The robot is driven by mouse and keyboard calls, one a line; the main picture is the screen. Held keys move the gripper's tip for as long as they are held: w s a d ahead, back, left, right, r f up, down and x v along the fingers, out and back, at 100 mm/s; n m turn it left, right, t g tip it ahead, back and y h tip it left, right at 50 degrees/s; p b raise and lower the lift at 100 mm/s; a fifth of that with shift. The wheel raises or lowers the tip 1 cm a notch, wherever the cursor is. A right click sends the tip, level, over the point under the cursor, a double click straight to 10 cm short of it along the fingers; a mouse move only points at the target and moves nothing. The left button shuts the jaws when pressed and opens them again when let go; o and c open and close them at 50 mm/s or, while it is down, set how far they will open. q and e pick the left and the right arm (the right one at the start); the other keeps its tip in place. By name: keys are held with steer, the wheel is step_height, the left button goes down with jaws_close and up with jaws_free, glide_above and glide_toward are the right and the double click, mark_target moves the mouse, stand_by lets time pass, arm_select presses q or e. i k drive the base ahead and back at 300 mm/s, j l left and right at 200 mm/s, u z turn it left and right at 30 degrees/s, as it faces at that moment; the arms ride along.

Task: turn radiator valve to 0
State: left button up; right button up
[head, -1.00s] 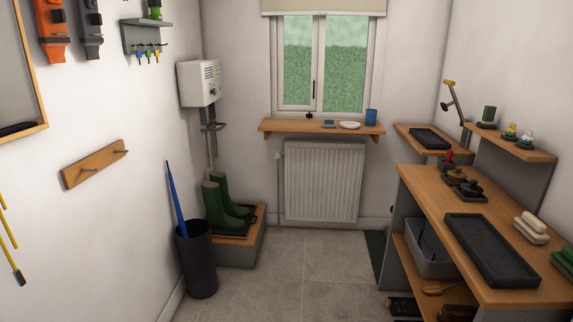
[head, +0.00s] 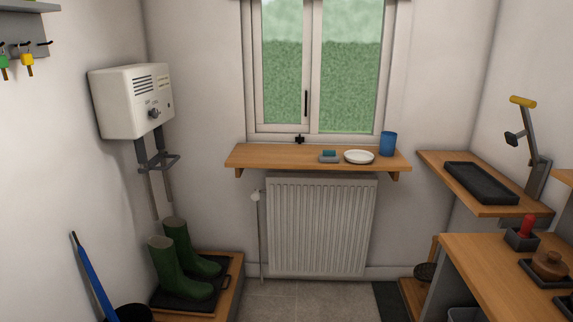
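The white ribbed radiator (head: 318,228) stands against the back wall under the window shelf. Its valve (head: 256,196) is a small white knob at the radiator's upper left side, on top of a thin vertical pipe. The number it is set to is too small to read. Neither of my grippers is in the head view.
A wooden shelf (head: 240,157) above the radiator holds a white dish, a sponge and a blue cup (head: 388,144). Green boots (head: 167,268) stand on a tray at left, below a white heater box (head: 130,100). A bench (head: 475,262) is at right. Floor before the radiator is clear.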

mark_target(256, 192)
steer(key=i, duration=0.75)
steer(key=i+z, duration=0.15)
steer(key=i, duration=0.6)
steer(key=i+j, duration=0.2)
steer(key=i, duration=0.5)
steer(key=i+z, duration=0.35)
steer(key=k+j, duration=0.05)
